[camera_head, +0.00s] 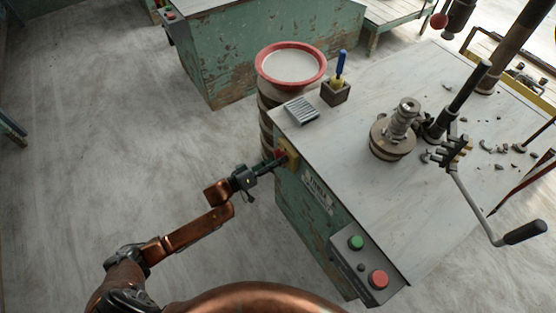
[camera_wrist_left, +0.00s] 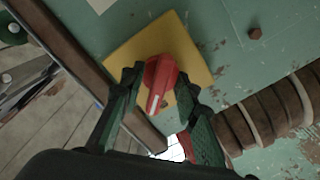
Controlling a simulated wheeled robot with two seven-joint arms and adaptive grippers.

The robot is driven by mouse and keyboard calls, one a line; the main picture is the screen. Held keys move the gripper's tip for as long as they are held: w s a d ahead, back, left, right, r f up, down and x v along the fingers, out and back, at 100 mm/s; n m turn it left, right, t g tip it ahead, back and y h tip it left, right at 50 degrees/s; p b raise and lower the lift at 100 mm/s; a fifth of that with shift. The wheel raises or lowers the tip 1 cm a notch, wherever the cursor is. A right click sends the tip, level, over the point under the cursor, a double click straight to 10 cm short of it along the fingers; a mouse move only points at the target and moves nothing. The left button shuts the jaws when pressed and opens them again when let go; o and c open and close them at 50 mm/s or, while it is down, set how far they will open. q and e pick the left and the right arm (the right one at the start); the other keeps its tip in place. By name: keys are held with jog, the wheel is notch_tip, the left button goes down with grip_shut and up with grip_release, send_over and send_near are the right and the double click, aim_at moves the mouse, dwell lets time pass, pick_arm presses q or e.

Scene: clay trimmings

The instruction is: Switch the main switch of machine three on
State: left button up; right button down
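The main switch is a red rotary knob (camera_wrist_left: 162,82) on a yellow plate (camera_wrist_left: 195,50) on the green machine side. In the head view, the yellow plate (camera_head: 289,153) sits near the top left corner of the machine (camera_head: 310,215) and the knob is mostly hidden by my gripper. The knob's white mark points down, slightly left, in the wrist view. My left gripper (camera_head: 272,164) is at the switch; in the wrist view its fingers (camera_wrist_left: 159,80) flank the knob closely. I cannot tell whether they press on it. My right gripper is not in view.
A panel with a green button (camera_head: 356,242) and a red button (camera_head: 378,279) is on the machine's front. A red-rimmed basin (camera_head: 291,65) stands behind the switch. The tabletop holds a crank (camera_head: 475,205) and clay scraps. Floor at left is clear.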

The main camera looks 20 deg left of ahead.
pick_arm(q)
jog(key=shift+c, duration=0.4)
grip_shut()
jog(key=shift+r+m+p, duration=0.15)
jog(key=shift+m+p, duration=0.5)
jog(key=shift+m, duration=0.35)
jog(key=m+p, duration=0.1)
jog(key=m, duration=0.2)
jog(key=shift+m+p, duration=0.45)
jog(key=shift+m, duration=0.95)
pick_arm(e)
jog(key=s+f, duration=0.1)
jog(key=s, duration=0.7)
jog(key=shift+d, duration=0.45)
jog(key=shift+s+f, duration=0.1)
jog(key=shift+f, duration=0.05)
pick_arm(q)
jog(key=shift+o, duration=0.4)
grip_release()
